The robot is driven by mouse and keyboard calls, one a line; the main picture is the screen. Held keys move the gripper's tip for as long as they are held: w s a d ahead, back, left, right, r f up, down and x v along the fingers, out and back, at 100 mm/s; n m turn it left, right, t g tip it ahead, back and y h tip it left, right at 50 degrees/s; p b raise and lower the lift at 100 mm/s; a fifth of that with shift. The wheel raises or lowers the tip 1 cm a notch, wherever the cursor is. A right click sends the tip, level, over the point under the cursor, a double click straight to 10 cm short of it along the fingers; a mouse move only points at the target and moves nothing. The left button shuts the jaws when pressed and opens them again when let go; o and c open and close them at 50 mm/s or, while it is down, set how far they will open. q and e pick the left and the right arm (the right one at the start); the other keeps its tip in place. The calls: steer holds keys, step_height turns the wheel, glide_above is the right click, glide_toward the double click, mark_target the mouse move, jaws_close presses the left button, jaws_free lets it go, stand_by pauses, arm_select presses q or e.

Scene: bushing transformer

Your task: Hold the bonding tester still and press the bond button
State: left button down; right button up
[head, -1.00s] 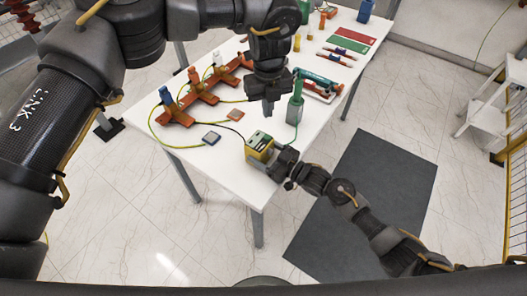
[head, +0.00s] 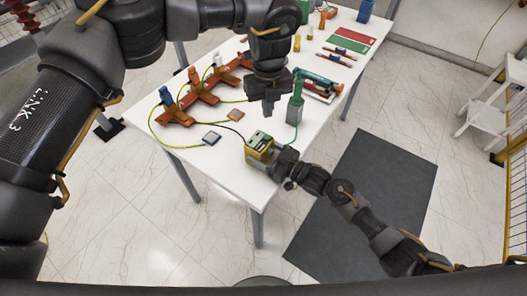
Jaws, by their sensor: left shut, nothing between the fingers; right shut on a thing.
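The bonding tester (head: 261,142) is a small yellow box with a green and grey top, standing near the front edge of the white table. My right gripper (head: 277,160) is shut on its right side. My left gripper (head: 267,110) is above and behind the tester, pointing down, shut and empty, apart from the tester's top. The bond button is too small to make out on the tester's top.
The white table (head: 215,165) has bare room left of the tester. An orange rack (head: 205,95) with cables stands behind it on the left. Red and green mats (head: 347,42) lie farther back.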

arm_select(q)
steer(key=shift+f, duration=0.1)
steer(key=s+d+f+n+h, duration=0.3)
steer(key=s+f, duration=0.1)
steer(key=w+a+r+n+t+h, duration=0.3)
steer(key=a+r+n+t+h, duration=0.1)
steer(key=n, duration=0.4)
steer(key=shift+w+r+n+t+h, duration=0.3)
steer(key=shift+r+h, duration=0.2)
steer(key=shift+r, duration=0.1)
steer(key=shift+f, duration=0.1)
glide_above(264, 140)
steer(key=shift+f, duration=4.3)
steer(key=shift+f, duration=0.2)
steer(key=shift+f, duration=0.2)
